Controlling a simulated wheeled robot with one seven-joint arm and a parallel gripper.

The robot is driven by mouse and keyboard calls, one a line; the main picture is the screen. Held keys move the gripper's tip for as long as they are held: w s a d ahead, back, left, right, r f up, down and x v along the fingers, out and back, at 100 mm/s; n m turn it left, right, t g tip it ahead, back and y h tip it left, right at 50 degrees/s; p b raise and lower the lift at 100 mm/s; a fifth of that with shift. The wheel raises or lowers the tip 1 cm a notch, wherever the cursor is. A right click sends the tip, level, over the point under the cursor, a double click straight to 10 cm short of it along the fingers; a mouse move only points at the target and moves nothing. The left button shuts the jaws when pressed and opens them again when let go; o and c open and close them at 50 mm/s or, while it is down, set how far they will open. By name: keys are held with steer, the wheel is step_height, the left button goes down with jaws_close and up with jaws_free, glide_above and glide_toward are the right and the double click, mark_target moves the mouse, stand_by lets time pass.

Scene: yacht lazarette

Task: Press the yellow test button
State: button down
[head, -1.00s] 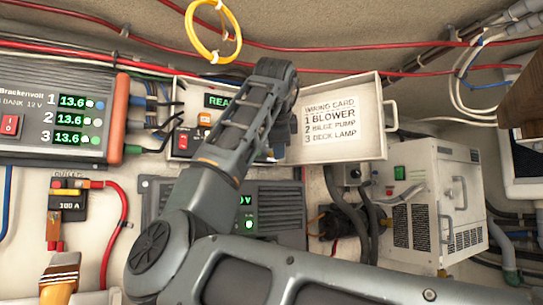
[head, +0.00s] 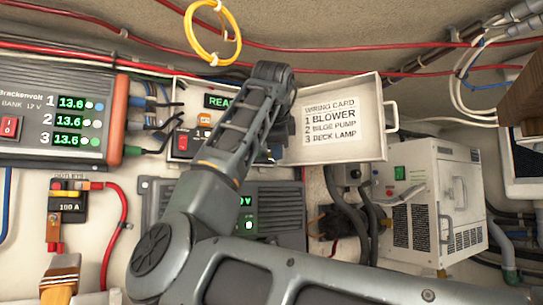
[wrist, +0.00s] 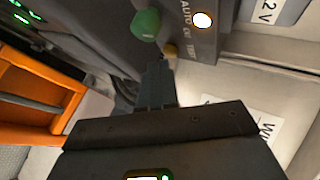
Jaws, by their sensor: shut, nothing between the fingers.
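The yellow test button (wrist: 170,50) is a small knob in the wrist view, on a dark panel edge beside lettering that reads AUTO and TEST. My gripper (wrist: 157,66) is shut and empty. Its fingertips are just below and left of the button in that view; I cannot tell if they touch it. A green knob (wrist: 146,24) is up and left of the button, and a lit white lamp (wrist: 202,19) is up and right. In the head view my arm hides the button and fingertips, in front of the open white box (head: 188,97).
The box's open lid (head: 345,150) carries a wiring card on the right. A battery charger (head: 55,115) with green displays is at left, and a white ventilated unit (head: 430,205) at right. Red cables and a yellow ring (head: 212,33) are above. An orange part (wrist: 35,95) is at wrist-view left.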

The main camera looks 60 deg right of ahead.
steer(key=shift+w+d, duration=0.15)
steer(key=shift+w, duration=0.2)
stand_by(0.5)
steer(key=shift+s, duration=0.1)
steer(key=shift+s+a, duration=0.35)
steer(key=shift+s, duration=0.25)
steer(key=shift+s, duration=0.1)
steer(key=shift+s+a+b, duration=0.25)
steer(key=shift+s+a, duration=0.1)
steer(key=shift+s, duration=0.4)
steer(key=shift+s+a+b, duration=0.2)
steer(key=shift+s+a, duration=0.2)
steer(key=shift+s, duration=0.3)
steer(key=shift+s+a+b, duration=0.25)
steer(key=shift+s+a, duration=0.1)
steer(key=shift+s, duration=0.4)
